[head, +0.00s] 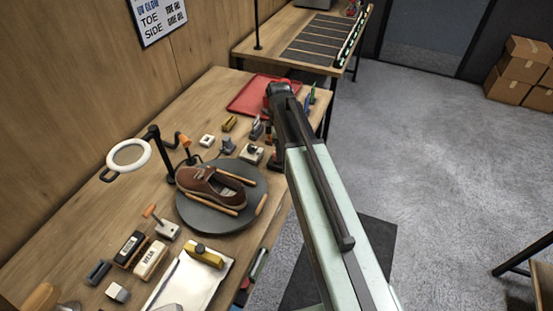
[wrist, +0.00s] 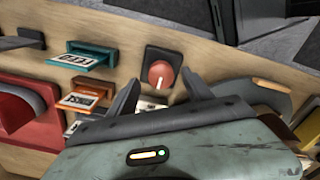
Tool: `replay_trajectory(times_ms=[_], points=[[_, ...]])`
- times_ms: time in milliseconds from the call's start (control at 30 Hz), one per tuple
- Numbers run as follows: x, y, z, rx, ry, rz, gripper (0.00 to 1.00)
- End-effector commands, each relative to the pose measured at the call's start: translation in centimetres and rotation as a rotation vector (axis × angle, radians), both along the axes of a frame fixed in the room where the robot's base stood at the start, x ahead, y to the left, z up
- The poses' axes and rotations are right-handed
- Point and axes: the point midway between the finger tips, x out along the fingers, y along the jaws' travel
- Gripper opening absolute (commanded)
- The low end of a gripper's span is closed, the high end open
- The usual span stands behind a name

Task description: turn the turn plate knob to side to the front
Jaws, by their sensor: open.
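A round red knob (wrist: 161,74) with a white pointer mark sits on a dark square plate on the wooden surface in the wrist view. Its mark points toward the bottom of that picture. My gripper (wrist: 162,82) is open, its two dark fingers on either side of the knob in the picture; I cannot tell whether they touch it. In the head view my arm hides most of the gripper and the knob. The dark round turn plate (head: 196,218) stands on the bench, with a brown shoe (head: 208,188) lying on it between wooden pegs.
A teal slot (wrist: 88,58) and an orange slot (wrist: 84,101) with cards are left of the knob. A red tray (head: 248,97) lies at the bench's far end. A ring lamp (head: 107,165) and several small tools crowd the bench.

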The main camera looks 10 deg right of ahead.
Motion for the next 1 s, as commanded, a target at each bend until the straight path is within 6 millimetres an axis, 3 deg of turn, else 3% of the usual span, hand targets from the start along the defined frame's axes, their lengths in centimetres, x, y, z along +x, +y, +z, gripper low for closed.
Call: replay_trajectory(times_ms=[33, 100, 367, 500, 567, 600, 633, 1000], points=[[0.0, 0.02, -1.47, 0.0, 0.0, 0.0, 0.59], [0.0, 0.03, -1.83, 0.0, 0.0, 0.0, 0.59], [-0.01, 0.07, -1.58, 0.0, 0.0, 0.0, 0.59], [0.0, 0.08, -1.57, 0.0, 0.0, 0.001, 0.2], [0.02, 0.09, -1.57, 0.0, -0.001, 0.001, 0.04], [0.04, 0.1, -1.57, 0.0, -0.001, 0.001, 0.0], [0.04, 0.93, -1.57, 0.0, -0.001, 0.005, 0.0], [0.14, 0.39, -1.56, 0.001, -0.003, -0.076, 0.0]])
